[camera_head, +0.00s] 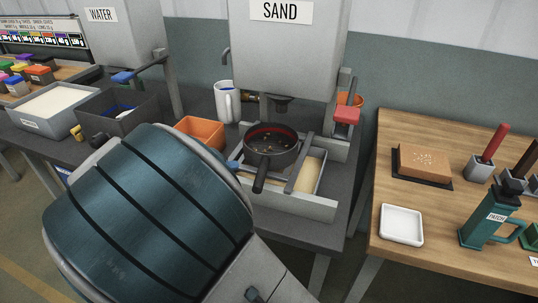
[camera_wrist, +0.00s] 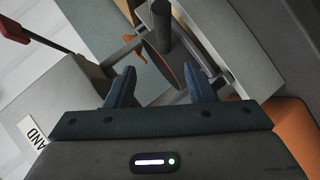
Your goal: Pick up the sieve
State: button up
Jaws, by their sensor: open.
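The sieve (camera_head: 285,153) is a dark round pan with a reddish inside and a short black handle pointing toward the front. It rests on a grey frame (camera_head: 318,207) under the sand dispenser. In the head view my gripper is mostly hidden behind my arm; a blue fingertip (camera_head: 233,165) shows just left of the sieve. In the wrist view my gripper (camera_wrist: 161,88) has its two blue fingers apart with nothing held between them. The sieve (camera_wrist: 160,62) appears partly, just beyond the fingertips; whether they touch it I cannot tell.
The sand dispenser (camera_head: 285,50) stands over the sieve, with a red lever (camera_head: 346,115) at its right. An orange bin (camera_head: 203,131) and a white mug (camera_head: 227,103) stand to the left. A wooden table (camera_head: 395,177) at right holds a brick (camera_head: 424,161) and a white tray (camera_head: 401,225).

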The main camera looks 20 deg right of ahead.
send_near(267, 159)
jog(key=s+f, duration=0.1)
jog(key=s, duration=0.1)
jog(key=x, duration=0.6)
jog(key=shift+w+a+f, duration=0.15)
jog(key=shift+a+f, duration=0.1)
jog(key=shift+f, duration=0.1)
grip_shut()
